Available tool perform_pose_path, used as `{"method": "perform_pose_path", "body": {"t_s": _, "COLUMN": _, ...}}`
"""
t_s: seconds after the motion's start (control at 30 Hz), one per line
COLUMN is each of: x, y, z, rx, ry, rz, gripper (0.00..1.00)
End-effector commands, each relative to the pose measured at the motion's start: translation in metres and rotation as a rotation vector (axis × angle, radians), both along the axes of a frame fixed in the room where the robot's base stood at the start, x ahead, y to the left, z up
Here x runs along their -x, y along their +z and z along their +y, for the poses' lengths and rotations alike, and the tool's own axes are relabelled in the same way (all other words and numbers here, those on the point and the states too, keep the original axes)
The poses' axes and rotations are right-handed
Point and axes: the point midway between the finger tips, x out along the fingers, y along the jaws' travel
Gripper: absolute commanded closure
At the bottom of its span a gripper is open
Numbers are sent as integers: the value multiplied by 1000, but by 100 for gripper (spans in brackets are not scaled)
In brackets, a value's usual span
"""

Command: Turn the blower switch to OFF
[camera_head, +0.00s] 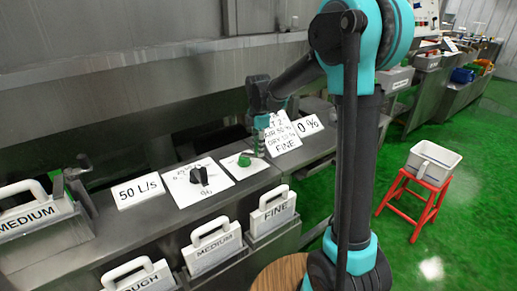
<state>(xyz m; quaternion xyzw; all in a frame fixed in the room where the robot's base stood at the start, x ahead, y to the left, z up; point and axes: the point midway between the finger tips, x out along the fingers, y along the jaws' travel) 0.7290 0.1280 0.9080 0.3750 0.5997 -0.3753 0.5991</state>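A green knob (244,160) sits on a white plate (231,170) on the steel ledge. Any lettering beside it is too small to read, so I cannot confirm that it is the blower switch or which way it is set. A larger black rotary knob (199,176) sits on a white dial plate (180,190) to its left, with a % mark. My gripper (259,149) points down just right of the green knob, close to it. I cannot tell whether they touch. Its fingers are small and partly lost against the background.
A "50 L/s" sign (138,191) stands left of the dial. A lettered card (281,134) and a "0 %" sign (307,125) stand right of my gripper. Handled bins labelled MEDIUM (213,248) and FINE (272,213) line the front. A red stool (412,203) carries a white bin.

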Motion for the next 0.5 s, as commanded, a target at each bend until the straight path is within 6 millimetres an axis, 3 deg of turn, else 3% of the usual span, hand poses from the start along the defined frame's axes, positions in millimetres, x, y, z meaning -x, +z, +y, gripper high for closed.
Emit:
{"method": "perform_pose_path", "body": {"t_s": 0.03, "x": -1, "y": 0, "z": 0, "rx": 0, "ry": 0, "rz": -3, "gripper": 73}}
{"method": "perform_pose_path", "body": {"t_s": 0.17, "x": -1, "y": 0, "z": 0, "rx": 0, "ry": 0, "rz": -2, "gripper": 57}}
{"method": "perform_pose_path", "body": {"t_s": 0.5, "x": -1, "y": 3, "z": 0, "rx": 0, "ry": -1, "rz": -1, "gripper": 56}}
